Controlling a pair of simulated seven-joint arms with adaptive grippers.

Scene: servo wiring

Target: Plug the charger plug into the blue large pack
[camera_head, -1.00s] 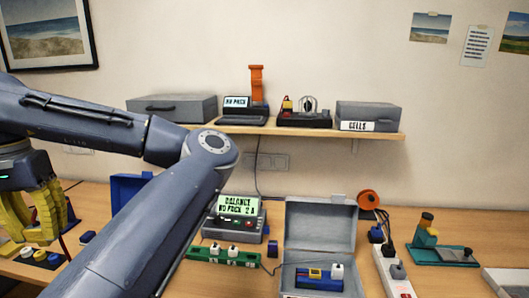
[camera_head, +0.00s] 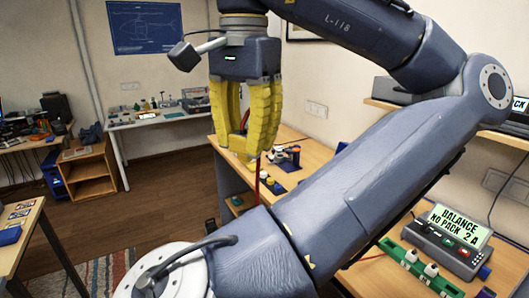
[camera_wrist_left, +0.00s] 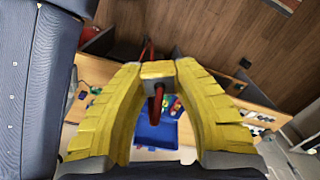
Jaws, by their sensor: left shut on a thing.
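My left gripper (camera_head: 246,150) points down in the head view, its yellow fingers closed together. In the left wrist view the gripper (camera_wrist_left: 158,82) is shut on a small yellow plug (camera_wrist_left: 157,69), which I take for the charger plug. A red lead (camera_wrist_left: 158,100) runs from it, and the lead (camera_head: 257,182) hangs below the fingertips in the head view. The plug is in the air above the bench. A blue shape (camera_wrist_left: 155,132) lies below in the wrist view; I cannot tell whether it is the large pack. My right gripper is not in view.
The charger (camera_head: 455,243) reads "BALANCE NO PACK 2 A", with a green strip (camera_head: 408,262) before it. My own left arm crosses the head view and hides much of the bench (camera_head: 297,148). Small items stand on the bench end. Open floor (camera_head: 140,205) lies left.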

